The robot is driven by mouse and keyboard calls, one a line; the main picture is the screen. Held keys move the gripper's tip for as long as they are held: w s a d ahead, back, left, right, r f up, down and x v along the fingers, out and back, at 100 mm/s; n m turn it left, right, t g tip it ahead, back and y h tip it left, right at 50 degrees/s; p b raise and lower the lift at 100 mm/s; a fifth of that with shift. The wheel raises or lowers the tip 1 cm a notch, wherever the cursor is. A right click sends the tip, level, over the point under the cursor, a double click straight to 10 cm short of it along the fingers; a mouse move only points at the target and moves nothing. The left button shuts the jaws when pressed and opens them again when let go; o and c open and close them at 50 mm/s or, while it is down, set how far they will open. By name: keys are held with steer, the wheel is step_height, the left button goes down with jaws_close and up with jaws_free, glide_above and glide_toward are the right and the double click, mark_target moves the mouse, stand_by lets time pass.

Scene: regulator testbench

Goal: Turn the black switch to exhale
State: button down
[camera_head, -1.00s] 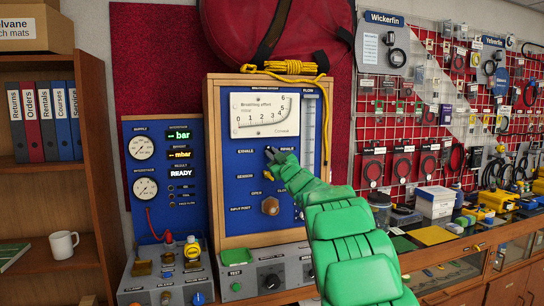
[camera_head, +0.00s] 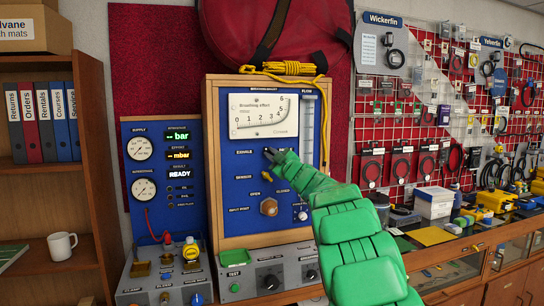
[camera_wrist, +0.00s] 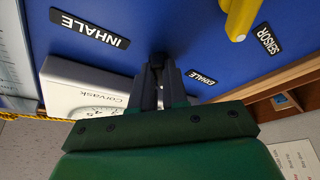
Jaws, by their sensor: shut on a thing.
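The black switch (camera_wrist: 157,60) is on the blue panel (camera_head: 235,205), between the EXHALE label (camera_head: 244,153) and the INHALE label, which my gripper mostly covers in the head view. My gripper (camera_head: 269,154) is at the panel, with its dark fingers shut on the switch. In the wrist view my gripper (camera_wrist: 157,78) shows its fingers close together around the switch, which is mostly hidden. There the INHALE label (camera_wrist: 90,28) is at upper left and the EXHALE label (camera_wrist: 200,77) at right. Which way the switch points is not clear.
A yellow lever (camera_wrist: 241,18) stands out near the SENSOR label. A white Breathing effort gauge (camera_head: 264,115) sits just above the switch. A brown knob (camera_head: 269,207) and a small knob (camera_head: 301,214) are below. A yellow rope (camera_head: 292,68) hangs down the panel's right side.

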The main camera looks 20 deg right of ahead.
steer(key=shift+a, duration=0.1)
steer(key=c, duration=1.1)
jaws_free()
steer(key=shift+c, duration=0.2)
steer(key=v, duration=0.7)
steer(key=shift+s+f, duration=0.15)
steer(key=shift+s, duration=0.2)
